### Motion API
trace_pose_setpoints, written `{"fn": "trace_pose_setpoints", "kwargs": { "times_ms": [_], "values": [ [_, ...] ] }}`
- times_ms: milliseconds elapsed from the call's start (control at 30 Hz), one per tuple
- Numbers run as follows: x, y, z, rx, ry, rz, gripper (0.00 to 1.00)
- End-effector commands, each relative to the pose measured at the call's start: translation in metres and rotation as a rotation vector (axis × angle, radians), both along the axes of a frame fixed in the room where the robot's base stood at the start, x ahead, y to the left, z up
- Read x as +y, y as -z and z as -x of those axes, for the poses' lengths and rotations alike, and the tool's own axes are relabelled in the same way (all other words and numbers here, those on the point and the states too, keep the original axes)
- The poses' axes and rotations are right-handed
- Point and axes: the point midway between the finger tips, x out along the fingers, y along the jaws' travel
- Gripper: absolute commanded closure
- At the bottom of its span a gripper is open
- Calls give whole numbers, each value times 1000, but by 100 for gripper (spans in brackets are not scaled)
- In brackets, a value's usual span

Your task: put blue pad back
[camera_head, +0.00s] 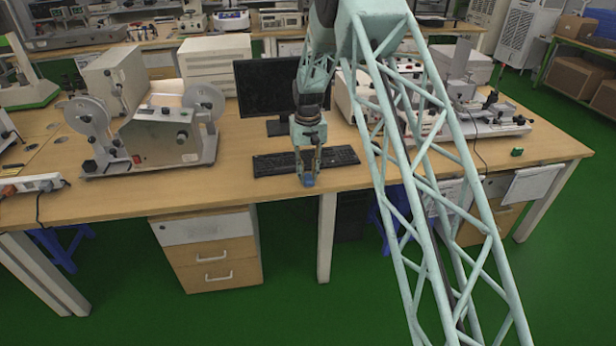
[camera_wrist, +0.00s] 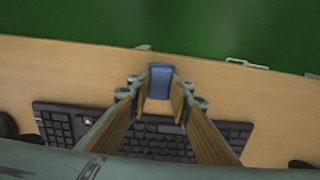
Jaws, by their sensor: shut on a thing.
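A small blue pad (camera_head: 308,180) is between the fingertips of my gripper (camera_head: 307,169), close to the table's front edge in the head view. In the wrist view the blue pad (camera_wrist: 160,80) shows at the end of my two fingers (camera_wrist: 160,100), which are shut on it. The pad lies past the keyboard on the front-edge side, over bare wood. I cannot tell whether it touches the table top.
A black keyboard (camera_head: 265,164) lies under my arm, with a monitor (camera_head: 255,92) behind it. A reel machine (camera_head: 160,138) stands left, another bench machine (camera_head: 468,118) right. Drawers (camera_head: 212,255) stand below.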

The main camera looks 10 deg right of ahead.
Motion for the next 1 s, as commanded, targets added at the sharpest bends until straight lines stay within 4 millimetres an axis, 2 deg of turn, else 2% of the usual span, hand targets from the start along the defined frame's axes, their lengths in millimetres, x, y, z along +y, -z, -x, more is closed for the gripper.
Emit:
{"fn": "trace_pose_setpoints", "kwargs": {
  "times_ms": [367, 400, 533, 1000],
  "values": [
    [0, 2, 0, 0, 0, 0, 94],
    [0, 2, 0, 0, 0, 0, 80],
    [0, 2, 0, 0, 0, 0, 68],
    [0, -3, 0, -1, 0, 0, 68]
  ]
}}
